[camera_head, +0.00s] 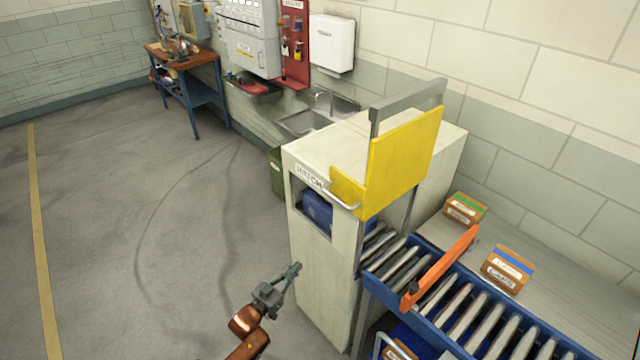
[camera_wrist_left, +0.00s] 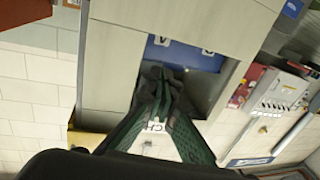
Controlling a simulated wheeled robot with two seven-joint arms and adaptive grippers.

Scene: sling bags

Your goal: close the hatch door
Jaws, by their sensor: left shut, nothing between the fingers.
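The hatch is a pale cabinet (camera_head: 325,275) with a front opening, and a blue item (camera_head: 318,208) shows inside. A large yellow panel (camera_head: 400,160) stands raised in a grey frame on the cabinet's right side. A smaller yellow part with a metal handle (camera_head: 341,203) sits at the opening's upper right; the opening is uncovered. My left gripper (camera_head: 296,268) is shut and empty, low in front of the cabinet and left of the handle. In the left wrist view its fingertips (camera_wrist_left: 165,75) overlap the opening, with a blue lettered face (camera_wrist_left: 185,52) behind. My right gripper is not visible.
A blue roller conveyor (camera_head: 455,300) with an orange bar (camera_head: 440,267) leads off to the right of the cabinet. Two brown boxes sit beside it, one with a blue stripe (camera_head: 508,268). A green bin (camera_head: 275,172) stands behind the cabinet. The floor at left is clear.

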